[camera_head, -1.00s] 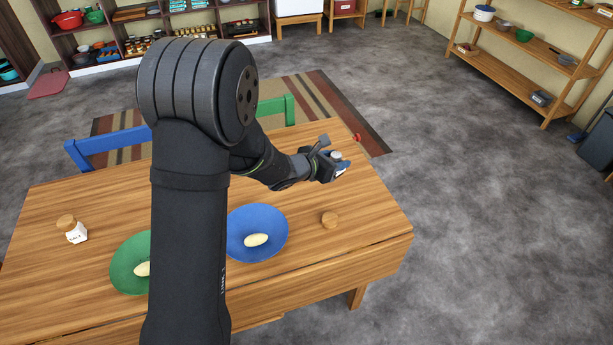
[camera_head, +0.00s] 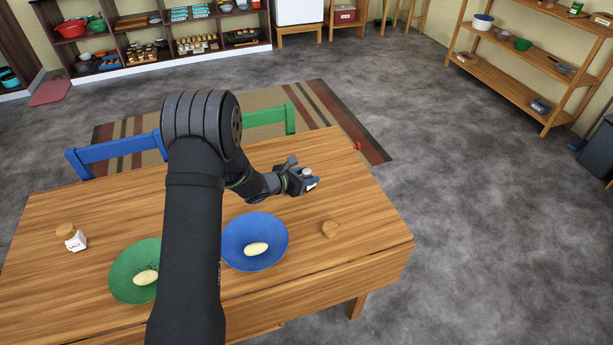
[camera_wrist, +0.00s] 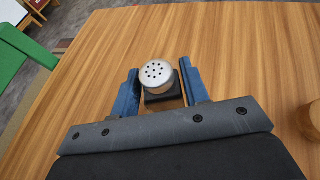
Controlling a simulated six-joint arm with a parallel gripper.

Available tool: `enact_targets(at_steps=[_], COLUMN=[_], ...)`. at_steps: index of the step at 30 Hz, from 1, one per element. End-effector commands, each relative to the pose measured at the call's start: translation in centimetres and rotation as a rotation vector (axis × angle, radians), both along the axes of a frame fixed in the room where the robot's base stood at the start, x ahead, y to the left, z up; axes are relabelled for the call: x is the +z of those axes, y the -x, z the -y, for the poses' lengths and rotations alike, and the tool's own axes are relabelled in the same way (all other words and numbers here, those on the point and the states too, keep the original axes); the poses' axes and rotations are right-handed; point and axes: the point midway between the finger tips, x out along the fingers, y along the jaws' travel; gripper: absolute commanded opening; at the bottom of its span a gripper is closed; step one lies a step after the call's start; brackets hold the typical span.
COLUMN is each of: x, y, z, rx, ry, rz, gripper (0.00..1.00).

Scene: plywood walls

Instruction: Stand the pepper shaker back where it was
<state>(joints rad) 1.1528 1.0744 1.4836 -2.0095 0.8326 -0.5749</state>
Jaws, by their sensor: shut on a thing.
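The pepper shaker has a round silver top with dark holes and a dark body; it shows in the wrist view (camera_wrist: 157,75) between the blue fingers of my gripper (camera_wrist: 160,92). In the head view, its pale top (camera_head: 307,173) shows at my gripper (camera_head: 305,183), over the far right part of the table (camera_head: 370,215). My gripper is shut on the shaker, which looks roughly upright. I cannot tell whether its base touches the table. A round wooden piece (camera_head: 330,229) sits on the table nearer the front; it also shows at the wrist view's right edge (camera_wrist: 313,120).
A blue plate (camera_head: 235,258) and a green plate (camera_head: 120,290) each hold a pale oval item. Chairs line the far edge. The tabletop around my gripper is clear.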

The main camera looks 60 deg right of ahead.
Motion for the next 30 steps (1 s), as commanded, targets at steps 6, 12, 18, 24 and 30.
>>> enact_targets(at_steps=[6, 12, 18, 24, 30], x=[-0.1, -0.4, -0.4, -0.2, 0.9], y=[0.0, 0.0, 0.0, 0.0, -0.9], z=[0.0, 0.0, 0.0, 0.0, -1.9], rx=[-0.001, -0.001, -0.001, -0.001, 0.001], ry=[0.003, 0.002, 0.002, 0.002, 0.001], rz=[0.001, 0.001, 0.001, 0.001, 0.002], gripper=[0.01, 0.47, 0.63, 0.63, 0.63])
